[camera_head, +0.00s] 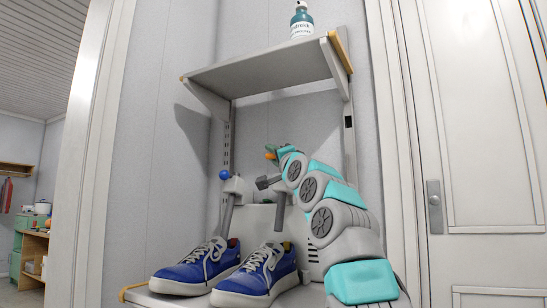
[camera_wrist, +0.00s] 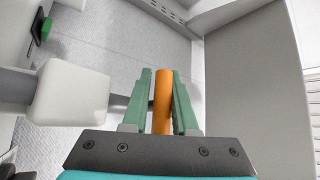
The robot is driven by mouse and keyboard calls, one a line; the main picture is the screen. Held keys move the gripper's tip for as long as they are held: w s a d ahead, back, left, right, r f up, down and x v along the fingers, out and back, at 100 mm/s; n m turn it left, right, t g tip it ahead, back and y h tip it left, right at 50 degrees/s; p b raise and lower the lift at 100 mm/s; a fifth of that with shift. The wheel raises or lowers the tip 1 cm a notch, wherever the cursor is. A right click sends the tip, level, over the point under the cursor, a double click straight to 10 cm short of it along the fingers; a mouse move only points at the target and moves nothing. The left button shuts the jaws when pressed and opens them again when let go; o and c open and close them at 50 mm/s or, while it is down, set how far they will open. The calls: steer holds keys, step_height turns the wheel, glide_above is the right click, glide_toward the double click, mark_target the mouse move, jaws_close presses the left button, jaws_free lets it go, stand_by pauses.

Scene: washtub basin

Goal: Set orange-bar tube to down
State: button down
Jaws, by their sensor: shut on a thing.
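The orange bar (camera_wrist: 162,100) stands between the two green fingers of my gripper (camera_wrist: 162,103) in the wrist view, and they are shut on it. In the head view a bit of the orange bar (camera_head: 270,156) shows beside my gripper (camera_head: 273,151), above the shoes. Below it a grey tube (camera_head: 280,211) stands close to upright, its upper part hidden by my arm. To its left is another grey tube (camera_head: 228,212), tilted slightly, with a white block and a blue ball (camera_head: 224,175) at its top.
Two blue shoes (camera_head: 198,265) sit on the lower shelf in front of the tubes. An upper shelf (camera_head: 262,75) with a bottle (camera_head: 301,20) overhangs the tubes. In the wrist view a white block (camera_wrist: 70,92) and a green knob (camera_wrist: 42,28) are at left. A door (camera_head: 480,140) is at right.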

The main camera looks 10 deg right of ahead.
steer(key=shift+s+r, duration=0.1)
steer(key=shift+r, duration=0.05)
steer(key=c, duration=0.8)
jaws_free()
steer(key=shift+s+d+f+b, duration=0.1)
steer(key=shift+s+f+b, duration=0.05)
steer(key=shift+f+b, duration=0.15)
steer(key=shift+b+v, duration=3.15)
steer(key=shift+v, duration=0.5)
steer(key=shift+r, duration=0.15)
